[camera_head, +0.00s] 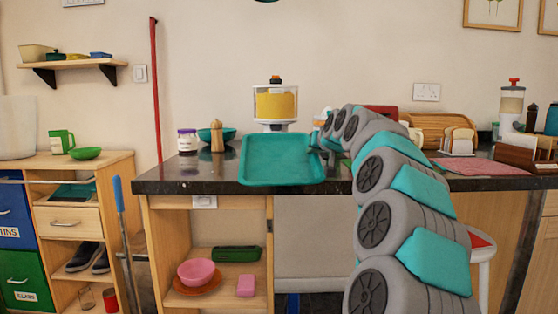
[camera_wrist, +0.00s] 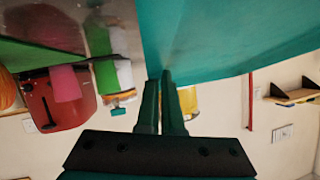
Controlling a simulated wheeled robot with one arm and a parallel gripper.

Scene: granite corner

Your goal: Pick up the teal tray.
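My gripper (camera_head: 327,147) is at the tray's right side in the head view, partly hidden by my arm. In the wrist view the tray (camera_wrist: 225,35) fills the upper right. My fingers (camera_wrist: 160,80) there are close together at the tray's rim, one on each side of it, and look shut on it. The exact contact at the fingertips is hard to see.
Behind the tray stands a dispenser with yellow contents (camera_head: 275,104). A jar (camera_head: 187,141), a wooden mill (camera_head: 217,136) and a teal bowl (camera_head: 226,133) stand left of it. To the right are a toast rack (camera_head: 459,140), a bread box (camera_head: 436,127) and a pink mat (camera_head: 480,167).

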